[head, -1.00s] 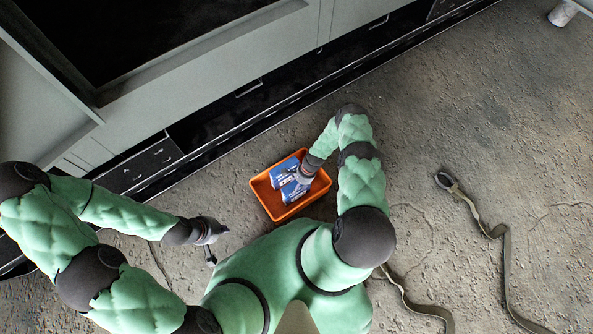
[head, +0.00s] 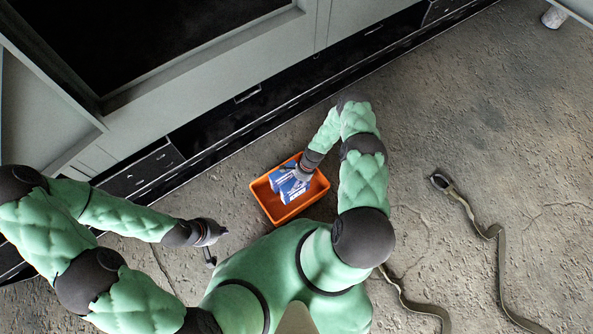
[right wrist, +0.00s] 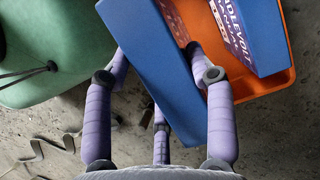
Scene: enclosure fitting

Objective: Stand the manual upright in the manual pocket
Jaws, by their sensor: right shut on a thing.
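My right gripper (right wrist: 165,90) is shut on a blue manual (right wrist: 160,65), which lies between its lilac fingers in the right wrist view. In the head view my right gripper (head: 302,174) is over an orange tray (head: 262,197) on the floor, with blue-and-white manuals (head: 284,186) at it. A second blue manual (right wrist: 250,30) with white lettering lies beside the held one, over the orange tray (right wrist: 285,75). My left gripper (head: 209,250) is low at the left, apart from the tray; its finger opening is unclear. I cannot make out the manual pocket.
A grey cabinet (head: 215,75) with a large dark opening (head: 130,35) fills the upper left, above a black base with drawers (head: 140,173). A strap (head: 488,230) lies on the rough floor at the right. The floor between strap and cabinet is clear.

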